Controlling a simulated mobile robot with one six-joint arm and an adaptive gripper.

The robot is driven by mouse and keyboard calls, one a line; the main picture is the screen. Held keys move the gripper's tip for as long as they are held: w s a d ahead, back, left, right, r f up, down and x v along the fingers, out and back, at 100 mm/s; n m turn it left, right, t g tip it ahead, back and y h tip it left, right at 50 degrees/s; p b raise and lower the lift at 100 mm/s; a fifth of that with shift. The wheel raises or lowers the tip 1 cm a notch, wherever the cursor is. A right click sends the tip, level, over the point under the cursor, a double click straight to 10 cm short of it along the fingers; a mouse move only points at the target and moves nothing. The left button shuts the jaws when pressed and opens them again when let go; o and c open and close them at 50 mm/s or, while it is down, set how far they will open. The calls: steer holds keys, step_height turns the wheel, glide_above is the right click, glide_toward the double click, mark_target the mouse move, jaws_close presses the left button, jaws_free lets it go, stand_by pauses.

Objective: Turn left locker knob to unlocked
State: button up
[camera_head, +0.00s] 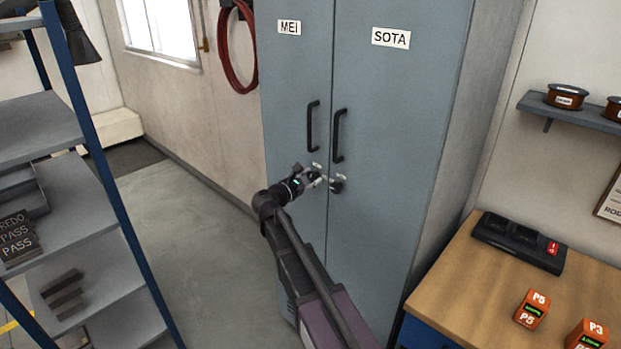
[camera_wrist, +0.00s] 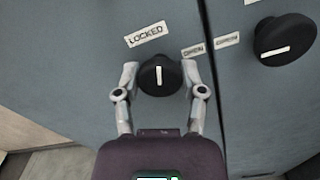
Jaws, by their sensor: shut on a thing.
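The left locker knob (camera_wrist: 160,75) is round and black with a white pointer bar, which stands nearly upright in the wrist view. A LOCKED label (camera_wrist: 146,34) is above it, and a smaller label that seems to read OPEN (camera_wrist: 193,50) is to its upper right. My gripper (camera_wrist: 161,79) is shut on this knob, one finger on each side. In the head view my gripper (camera_head: 316,178) is at the left door (camera_head: 296,90), marked MEI, below its handle, and largely hides the knob.
The right knob (camera_wrist: 284,40), also black, is close by on the SOTA door (camera_head: 385,110). Two black door handles (camera_head: 313,126) stand out above. A blue-framed shelf rack (camera_head: 100,180) is at left, a wooden bench (camera_head: 475,285) at right. Floor (camera_head: 195,190) left of the locker is clear.

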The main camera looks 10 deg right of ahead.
steer(key=m, duration=0.7)
steer(key=shift+d, duration=0.1)
steer(key=m, duration=0.7)
steer(key=shift+s, duration=0.1)
stand_by(0.3)
steer(key=o, duration=1.2)
steer(key=shift+d, duration=0.1)
steer(key=shift+c, duration=0.2)
steer(key=shift+s+a, duration=0.2)
steer(key=shift+a, duration=0.3)
steer(key=v, duration=1.1)
